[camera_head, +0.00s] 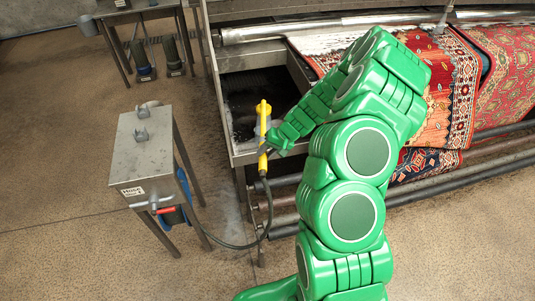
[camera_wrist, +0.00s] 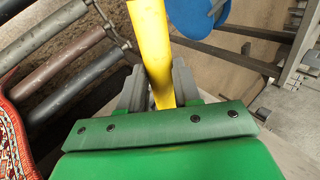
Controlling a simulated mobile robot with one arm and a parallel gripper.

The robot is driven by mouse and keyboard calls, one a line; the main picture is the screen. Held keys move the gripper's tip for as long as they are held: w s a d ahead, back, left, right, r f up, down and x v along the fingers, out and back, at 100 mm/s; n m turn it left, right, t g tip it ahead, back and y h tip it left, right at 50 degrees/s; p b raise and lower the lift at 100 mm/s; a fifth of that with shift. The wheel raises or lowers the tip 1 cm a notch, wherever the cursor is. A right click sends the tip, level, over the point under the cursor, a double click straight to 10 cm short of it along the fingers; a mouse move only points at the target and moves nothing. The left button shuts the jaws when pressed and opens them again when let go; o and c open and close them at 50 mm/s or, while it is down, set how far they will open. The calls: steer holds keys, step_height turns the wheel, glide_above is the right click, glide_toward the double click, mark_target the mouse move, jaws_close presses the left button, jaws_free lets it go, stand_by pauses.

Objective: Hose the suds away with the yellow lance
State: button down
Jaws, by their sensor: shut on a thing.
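The yellow lance (camera_head: 263,140) stands roughly upright over the left end of the scrubber's metal trough, with a dark hose hanging from its lower end. My gripper (camera_head: 272,143) is shut on the lance. In the wrist view the lance (camera_wrist: 153,50) runs up between the fingers of my gripper (camera_wrist: 158,92). The red patterned rug (camera_head: 450,85) lies over the machine on the right, with a whitish patch (camera_head: 325,42) near its upper left that may be suds. My arm hides part of the rug.
A metal stand (camera_head: 145,150) with two empty-looking hooks and a blue hose reel (camera_head: 183,190) is at left. The hose (camera_head: 235,246) loops from it to the lance. Long rollers (camera_head: 430,183) run along the machine's front. Open floor lies at lower left.

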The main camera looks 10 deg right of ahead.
mark_target(262, 142)
steer(key=shift+w, duration=3)
steer(key=shift+w+r, duration=0.1)
steer(key=shift+w, duration=2.15)
steer(key=shift+d, duration=0.1)
